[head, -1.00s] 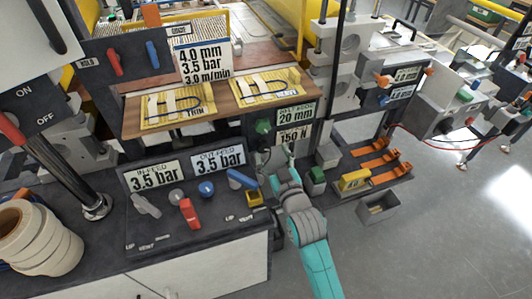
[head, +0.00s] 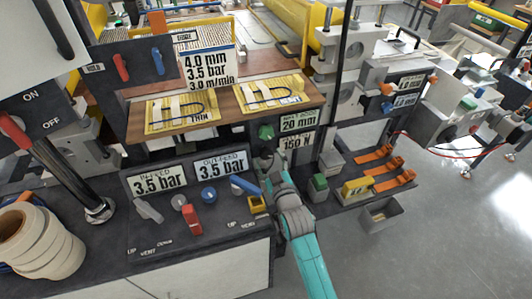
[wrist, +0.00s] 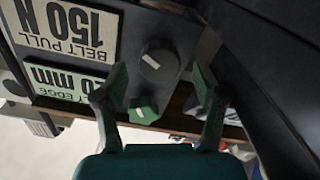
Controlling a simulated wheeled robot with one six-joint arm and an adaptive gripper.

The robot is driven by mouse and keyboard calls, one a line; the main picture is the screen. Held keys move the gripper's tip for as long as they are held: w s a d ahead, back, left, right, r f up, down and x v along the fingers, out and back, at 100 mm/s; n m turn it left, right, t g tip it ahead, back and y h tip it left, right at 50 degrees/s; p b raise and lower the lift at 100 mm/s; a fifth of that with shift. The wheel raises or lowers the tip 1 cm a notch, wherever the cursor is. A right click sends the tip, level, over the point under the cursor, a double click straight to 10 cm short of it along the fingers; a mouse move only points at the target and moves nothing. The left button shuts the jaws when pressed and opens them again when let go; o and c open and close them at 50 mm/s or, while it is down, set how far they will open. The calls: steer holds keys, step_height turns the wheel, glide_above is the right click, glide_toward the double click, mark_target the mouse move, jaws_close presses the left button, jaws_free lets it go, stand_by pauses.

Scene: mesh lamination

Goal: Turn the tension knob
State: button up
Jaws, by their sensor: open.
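A dark grey round knob (wrist: 158,62) with a pale pointer line sits beside the "150 N BELT PULL" display in the wrist view, which shows the panel upside down. I take it as the tension knob. My gripper (wrist: 160,80) is open, its two fingers on either side of the grey knob and apart from it. A green knob (wrist: 144,112) is beside the "20 mm" display, between the fingers but closer to the palm.
The 150 N display (head: 296,142) is right of my gripper. A wooden shelf (head: 215,113) with yellow trays overhangs to the upper left.

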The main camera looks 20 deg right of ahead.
mark_target(267, 155)
steer(key=shift+w, duration=1.6)
steer(key=c, duration=1.2)
steer(key=shift+o, duration=0.2)
